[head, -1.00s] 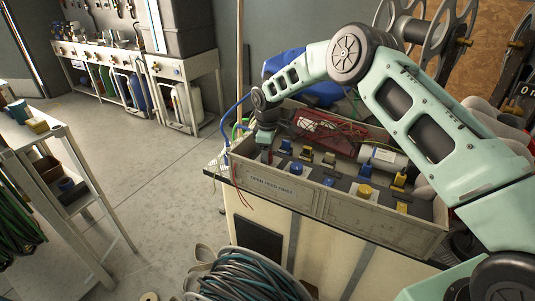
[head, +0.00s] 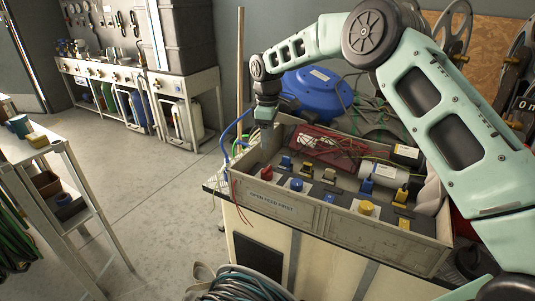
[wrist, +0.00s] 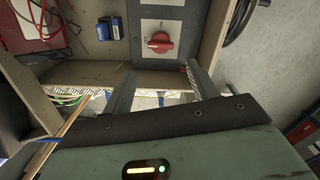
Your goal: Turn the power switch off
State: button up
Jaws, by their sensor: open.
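A red rotary switch (head: 266,173) sits at the left end of the control panel inside an open grey box (head: 330,222). It also shows in the wrist view (wrist: 160,42), on a pale plate with its handle lying roughly crosswise.
A blue switch (head: 296,184), a yellow knob (head: 366,208) and several small levers share the panel. A blue drum (head: 318,88) stands behind the box. The box front reads "OPEN FEED FIRST".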

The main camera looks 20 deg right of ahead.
jog(key=shift+r, duration=2.2)
